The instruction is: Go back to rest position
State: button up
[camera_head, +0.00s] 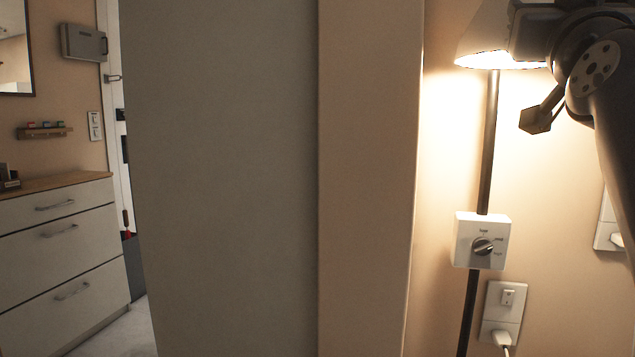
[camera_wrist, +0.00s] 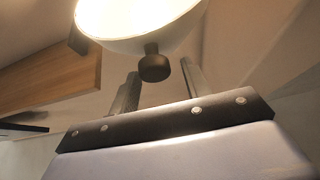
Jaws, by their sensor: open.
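My gripper (camera_wrist: 160,88) shows in the wrist view, with its two dark fingers apart and nothing seen held between them. A dark knob (camera_wrist: 154,66) is just ahead of the fingertips, under a pale lampshade (camera_wrist: 135,22). From this view I cannot tell whether the fingers touch the knob. In the head view my arm is folded at the upper right, close to the lit lampshade (camera_head: 482,42).
A lamp pole (camera_head: 489,150) carries a white dial box (camera_head: 481,241). A wall socket (camera_head: 502,314) is below it. A large pale panel (camera_head: 230,180) fills the middle. A drawer cabinet (camera_head: 62,255) stands at the left. A wooden shelf (camera_wrist: 60,78) shows in the wrist view.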

jog(key=shift+g, duration=0.7)
notch_tip(320, 180, up, 8)
jog(key=p, duration=1)
jog(key=shift+w+f+p, duration=0.1)
jog(key=shift+w+p, duration=0.05)
jog(key=shift+p, duration=0.2)
jog(key=w+d+r+g+y+p, duration=0.1)
jog(key=r+p, duration=0.7)
jog(key=p, duration=0.9)
jog(key=shift+w+r+g+p, duration=0.3)
jog(key=shift+w+r+g, duration=0.15)
jog(key=shift+w, duration=0.75)
jog(key=shift+w, duration=0.1)
jog(key=shift+f, duration=0.15)
